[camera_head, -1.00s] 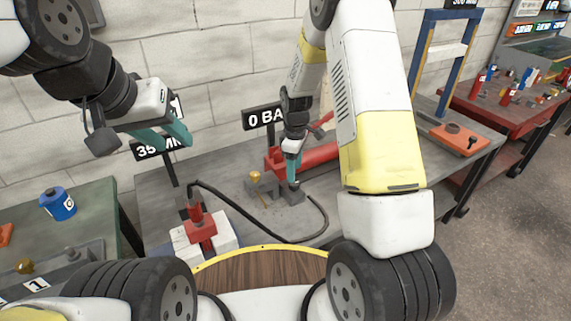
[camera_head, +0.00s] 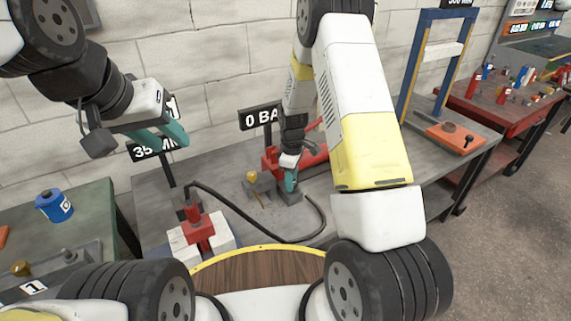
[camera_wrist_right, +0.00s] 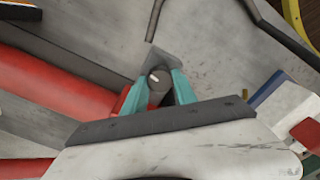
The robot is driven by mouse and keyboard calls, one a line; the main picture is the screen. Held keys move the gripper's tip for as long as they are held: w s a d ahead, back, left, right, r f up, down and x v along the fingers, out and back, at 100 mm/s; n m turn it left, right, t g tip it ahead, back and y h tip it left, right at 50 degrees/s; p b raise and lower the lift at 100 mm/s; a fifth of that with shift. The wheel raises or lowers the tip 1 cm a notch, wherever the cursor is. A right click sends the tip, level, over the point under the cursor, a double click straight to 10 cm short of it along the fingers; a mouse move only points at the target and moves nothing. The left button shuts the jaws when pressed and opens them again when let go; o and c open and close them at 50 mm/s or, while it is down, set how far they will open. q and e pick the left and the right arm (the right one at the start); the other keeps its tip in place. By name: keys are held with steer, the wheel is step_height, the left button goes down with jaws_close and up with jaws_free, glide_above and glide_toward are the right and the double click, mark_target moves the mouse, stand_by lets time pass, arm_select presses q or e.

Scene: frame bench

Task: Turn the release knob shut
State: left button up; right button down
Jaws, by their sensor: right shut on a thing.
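The release knob (camera_wrist_right: 158,80) shows in the right wrist view as a dark round cap with a pale mark, on a small grey block (camera_wrist_right: 155,62). My right gripper (camera_wrist_right: 157,88) has its teal fingers on both sides of the knob and is shut on it. In the head view my right gripper (camera_head: 291,182) points down at the block beside the red pump cylinder (camera_head: 316,158); the knob is hidden there. My left gripper (camera_head: 162,136) hangs in the air at the left, fingers apart and empty. A sign reading "0 BA" (camera_head: 260,117) stands behind, partly covered by my right arm.
A black hose (camera_head: 225,203) curves over the grey bench from a red jack (camera_head: 200,230) on white blocks. A brass-coloured piece (camera_head: 252,177) sits left of my right gripper. A blue can (camera_head: 55,205) stands on the left table. A blue frame (camera_head: 412,75) stands at the right.

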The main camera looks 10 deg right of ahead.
steer(key=shift+m, duration=0.3)
steer(key=m, duration=0.3)
steer(key=shift+m, duration=0.3)
steer(key=m, duration=0.3)
steer(key=shift+m, duration=0.3)
steer(key=m, duration=0.4)
steer(key=shift+w+m, duration=0.1)
steer(key=shift+m, duration=2)
steer(key=c, duration=1)
jaws_free()
